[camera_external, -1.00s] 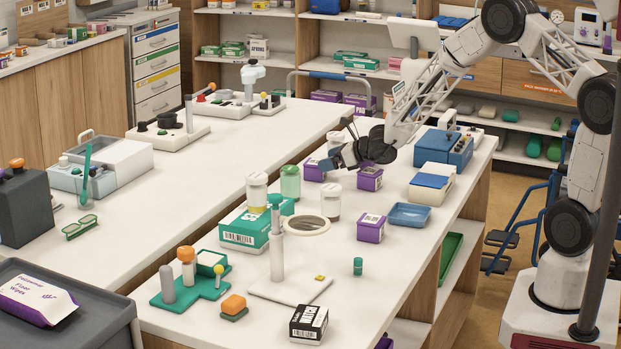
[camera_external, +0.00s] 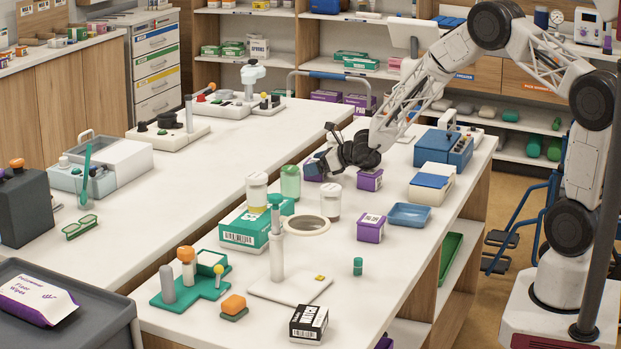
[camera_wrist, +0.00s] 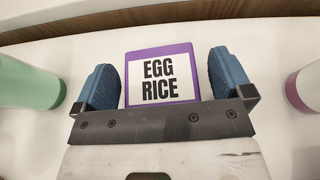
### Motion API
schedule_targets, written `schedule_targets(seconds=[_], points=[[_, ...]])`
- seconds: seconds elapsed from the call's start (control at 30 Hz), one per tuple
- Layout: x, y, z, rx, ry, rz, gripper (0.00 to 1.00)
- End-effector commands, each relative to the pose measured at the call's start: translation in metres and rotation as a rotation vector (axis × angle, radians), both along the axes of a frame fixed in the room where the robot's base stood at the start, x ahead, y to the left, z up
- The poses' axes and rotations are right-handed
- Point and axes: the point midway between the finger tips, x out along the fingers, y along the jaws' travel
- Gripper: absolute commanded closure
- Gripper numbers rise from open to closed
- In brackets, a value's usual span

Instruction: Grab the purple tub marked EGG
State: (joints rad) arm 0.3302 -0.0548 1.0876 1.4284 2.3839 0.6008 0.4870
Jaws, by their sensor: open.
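A purple tub with a white top label reading EGG RICE (camera_wrist: 160,78) sits upright on the counter in the wrist view. My gripper (camera_wrist: 163,84) is open, with one blue finger pad on each side of this tub and small gaps between. In the external view my gripper (camera_external: 325,162) is low over the counter's far part, at a purple tub (camera_external: 311,173) that it partly hides. Two more purple tubs stand nearby, one just right of the gripper (camera_external: 369,182) and one nearer the camera (camera_external: 371,229); their labels are too small to read.
A green jar (camera_wrist: 28,82) stands left of the gripper in the wrist view; a pale jar with a purplish edge (camera_wrist: 307,88) is at the right. In the external view, jars (camera_external: 257,192), a blue tray (camera_external: 409,215) and a white ring (camera_external: 306,226) stand around.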

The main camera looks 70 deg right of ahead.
Motion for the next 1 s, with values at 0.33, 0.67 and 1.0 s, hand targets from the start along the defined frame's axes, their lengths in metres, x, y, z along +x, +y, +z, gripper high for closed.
schedule_targets(seconds=[0.33,0.67,1.0], points=[[-0.0002,-0.0001,0.0001,0.0,0.0,0.0,0.02],[-0.0002,-0.0001,0.0001,0.0,0.0,0.0,0.53],[0.0001,-0.0002,0.0017,0.0,-0.001,0.0,0.65]])
